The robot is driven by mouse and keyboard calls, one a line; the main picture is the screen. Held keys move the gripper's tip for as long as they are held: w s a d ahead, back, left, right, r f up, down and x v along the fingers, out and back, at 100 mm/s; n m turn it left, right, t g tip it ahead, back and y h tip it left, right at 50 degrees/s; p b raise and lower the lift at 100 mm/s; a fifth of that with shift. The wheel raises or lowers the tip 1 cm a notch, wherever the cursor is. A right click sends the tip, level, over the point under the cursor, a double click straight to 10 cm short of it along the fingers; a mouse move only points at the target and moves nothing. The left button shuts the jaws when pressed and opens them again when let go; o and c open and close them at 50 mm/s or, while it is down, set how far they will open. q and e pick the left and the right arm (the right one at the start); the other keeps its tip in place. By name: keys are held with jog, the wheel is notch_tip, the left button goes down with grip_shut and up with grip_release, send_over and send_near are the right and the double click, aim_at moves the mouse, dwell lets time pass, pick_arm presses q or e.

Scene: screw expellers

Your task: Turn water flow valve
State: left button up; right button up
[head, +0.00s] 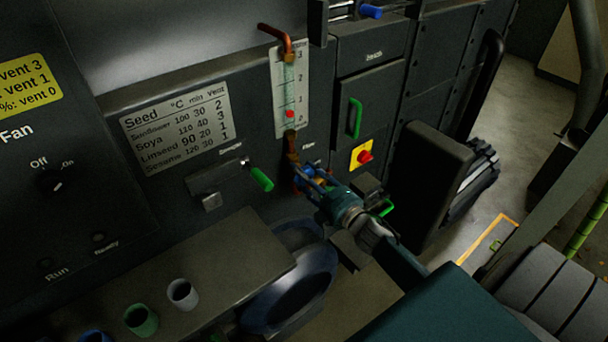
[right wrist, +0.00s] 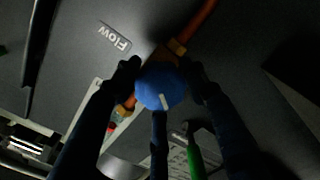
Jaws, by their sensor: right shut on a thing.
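The water flow valve's round blue knob (right wrist: 161,86) carries a white mark and sits on a copper pipe (right wrist: 199,22) next to the label "Flow" (right wrist: 115,36). My right gripper (right wrist: 163,78) is shut on the knob, one finger on each side. In the head view my right gripper (head: 303,178) is at the panel, below the flow gauge (head: 289,85), and mostly hides the knob. A red float (head: 290,113) in the gauge tube stands between the 0 and 1 marks, nearer 1. My left gripper is not in view.
A green-handled lever (head: 261,179) sticks out left of the valve. A red knob on a yellow plate (head: 365,156) and a green door handle (head: 355,118) are to the right. Several cups stand on the ledge (head: 230,262) below. Open floor lies at the far right.

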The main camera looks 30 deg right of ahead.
jog(key=shift+f, duration=0.1)
jog(key=o, duration=1.1)
jog(key=shift+o, duration=0.2)
jog(key=shift+s, duration=0.1)
jog(key=s, duration=1.2)
jog(key=shift+d, duration=0.45)
jog(key=shift+w, duration=0.1)
